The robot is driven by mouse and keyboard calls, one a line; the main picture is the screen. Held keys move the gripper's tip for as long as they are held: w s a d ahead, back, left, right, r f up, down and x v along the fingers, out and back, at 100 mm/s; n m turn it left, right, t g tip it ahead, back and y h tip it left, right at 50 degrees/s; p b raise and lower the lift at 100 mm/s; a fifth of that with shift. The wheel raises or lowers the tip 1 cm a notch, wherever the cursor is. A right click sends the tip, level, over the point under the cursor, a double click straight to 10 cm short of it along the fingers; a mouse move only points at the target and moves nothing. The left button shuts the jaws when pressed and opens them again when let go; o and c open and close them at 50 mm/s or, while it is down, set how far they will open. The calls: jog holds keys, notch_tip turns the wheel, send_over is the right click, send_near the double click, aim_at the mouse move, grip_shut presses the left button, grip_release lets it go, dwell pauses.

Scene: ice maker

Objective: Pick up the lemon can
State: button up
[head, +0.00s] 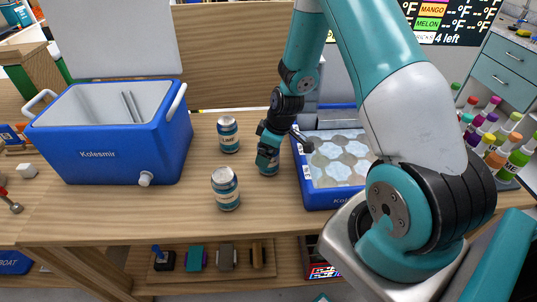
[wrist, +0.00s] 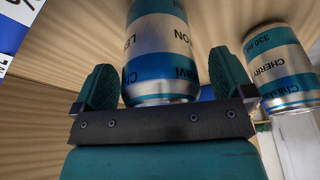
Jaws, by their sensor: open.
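The lemon can (wrist: 160,50), blue and silver with "LEMON" lettering, stands between the two teal fingers of my gripper (wrist: 164,82) in the wrist view. My gripper is open around it, and a small gap shows at the right finger. In the head view my gripper (head: 268,148) points down over the lemon can (head: 268,165) on the wooden table, hiding its upper part.
A cherry can (wrist: 275,62) stands to the right in the wrist view. In the head view, two other cans (head: 228,134) (head: 225,188) stand left of my gripper. A blue cooler (head: 110,155) is further left. A blue ice tray (head: 318,195) is close on the right, with several bottles (head: 495,140) beyond.

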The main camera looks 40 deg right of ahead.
jog(key=shift+c, duration=0.4)
jog(key=c, duration=1.1)
jog(key=shift+c, duration=0.2)
